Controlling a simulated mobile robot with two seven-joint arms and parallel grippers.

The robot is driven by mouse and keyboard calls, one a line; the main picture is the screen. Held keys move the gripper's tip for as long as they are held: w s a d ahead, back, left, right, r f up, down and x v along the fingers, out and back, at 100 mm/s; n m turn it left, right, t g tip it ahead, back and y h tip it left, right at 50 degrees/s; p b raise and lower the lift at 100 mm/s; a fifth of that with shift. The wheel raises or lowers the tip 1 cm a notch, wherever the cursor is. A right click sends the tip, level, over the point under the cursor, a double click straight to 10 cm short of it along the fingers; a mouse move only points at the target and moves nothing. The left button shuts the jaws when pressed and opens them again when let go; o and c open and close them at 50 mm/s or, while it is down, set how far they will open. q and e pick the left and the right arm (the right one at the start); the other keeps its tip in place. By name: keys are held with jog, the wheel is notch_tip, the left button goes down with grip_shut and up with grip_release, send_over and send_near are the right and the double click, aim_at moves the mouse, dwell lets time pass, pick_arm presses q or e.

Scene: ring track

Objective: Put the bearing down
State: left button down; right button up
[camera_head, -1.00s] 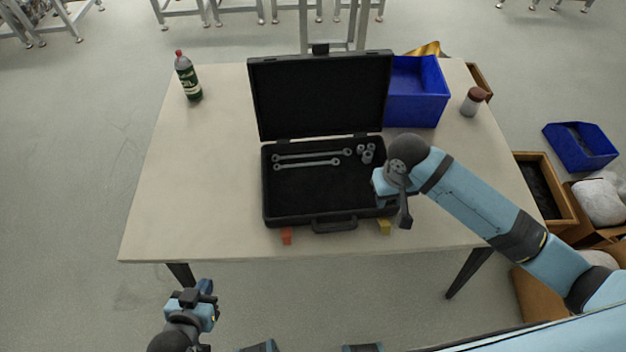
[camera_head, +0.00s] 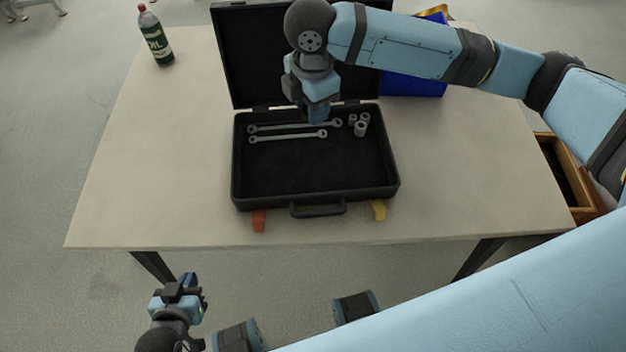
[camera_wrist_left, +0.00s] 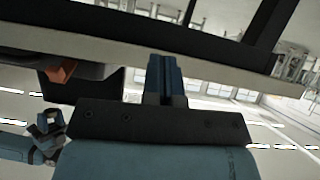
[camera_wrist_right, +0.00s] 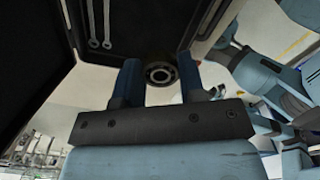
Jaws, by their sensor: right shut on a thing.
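The bearing (camera_wrist_right: 160,74), a dark ring with a bright inner rim, sits between the two blue fingers of my right gripper (camera_wrist_right: 158,80) in the right wrist view. My right gripper (camera_head: 318,115) is shut on it. In the head view the gripper hangs over the back part of the open black case (camera_head: 315,198), and the bearing is hidden there. My left gripper (camera_head: 188,288) is low in front of the table, away from the case. Its fingers (camera_wrist_left: 165,75) are together and empty in the left wrist view.
Two wrenches (camera_head: 288,137) and several small sockets (camera_head: 360,128) lie in the case; its front is bare. The raised lid (camera_head: 250,60) stands behind. A red block (camera_head: 259,220) and a yellow block (camera_head: 379,210) lie in front. A bottle (camera_head: 156,36) and blue bin (camera_head: 415,84) stand further back.

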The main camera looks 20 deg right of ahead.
jog(key=n+b, duration=0.2)
jog(key=n, duration=0.2)
jog(key=shift+d+r+n+b, duration=0.1)
jog(key=shift+r+n+b, duration=0.15)
jog(key=shift+n, duration=0.35)
jog(key=shift+s, duration=0.1)
jog(key=shift+f+n, duration=0.35)
jog(key=shift+n, duration=0.05)
jog(key=b, duration=0.2)
send_over(313, 170)
notch_tip(313, 170, down, 14)
jog(key=shift+r, duration=0.1)
jog(key=shift+f, duration=0.35)
jog(key=shift+f+b, duration=0.45)
jog(key=shift+f, duration=1.9)
